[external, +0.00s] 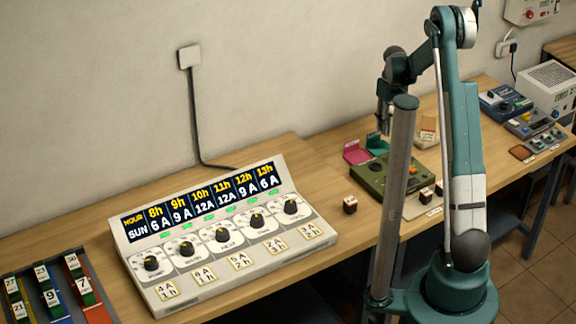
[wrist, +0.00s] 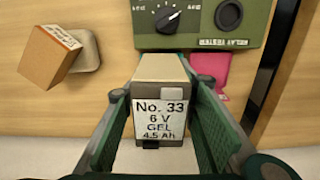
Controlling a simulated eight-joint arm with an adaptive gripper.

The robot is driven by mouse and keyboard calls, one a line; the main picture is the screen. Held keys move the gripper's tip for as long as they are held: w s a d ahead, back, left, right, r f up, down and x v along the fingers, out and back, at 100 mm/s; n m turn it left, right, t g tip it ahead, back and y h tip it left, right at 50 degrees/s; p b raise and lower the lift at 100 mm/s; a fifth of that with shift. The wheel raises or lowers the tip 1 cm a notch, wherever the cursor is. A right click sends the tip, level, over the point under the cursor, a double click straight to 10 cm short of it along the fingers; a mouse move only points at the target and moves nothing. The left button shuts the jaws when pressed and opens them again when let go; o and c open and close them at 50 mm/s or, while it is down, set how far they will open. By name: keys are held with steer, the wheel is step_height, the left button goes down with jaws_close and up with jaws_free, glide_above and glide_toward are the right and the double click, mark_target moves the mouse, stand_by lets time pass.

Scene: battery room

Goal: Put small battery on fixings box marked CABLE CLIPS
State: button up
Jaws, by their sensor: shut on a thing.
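My gripper (wrist: 165,130) is shut on a small pale battery (wrist: 160,105) marked No. 33, 6 V, GEL, 4.5 Ah; the green fingers stand on its two sides in the wrist view. In the external view my gripper (external: 384,118) is above the back of the bench, partly hidden by my column, and I cannot make out the battery there. A brown cardboard box (wrist: 48,62) with a white label lies at upper left in the wrist view, beside the battery and apart from it. Its label is too small to read, so I cannot tell whether it says CABLE CLIPS.
A green relay tester (wrist: 192,42) with a knob is just beyond the battery; it is also in the external view (external: 372,182). A pink piece (wrist: 211,66) is beside it. A grey console (external: 220,240) fills the left bench. Small dark blocks (external: 349,204) stand near the front edge.

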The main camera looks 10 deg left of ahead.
steer(key=w+d+m, duration=0.2)
steer(key=d+m, duration=0.2)
steer(key=d, duration=1)
step_height(320, 180, up, 9)
steer(key=n+p, duration=0.5)
glide_above(429, 123)
steer(key=shift+f, duration=3.1)
steer(key=shift+f, duration=0.1)
steer(key=shift+f, duration=1.75)
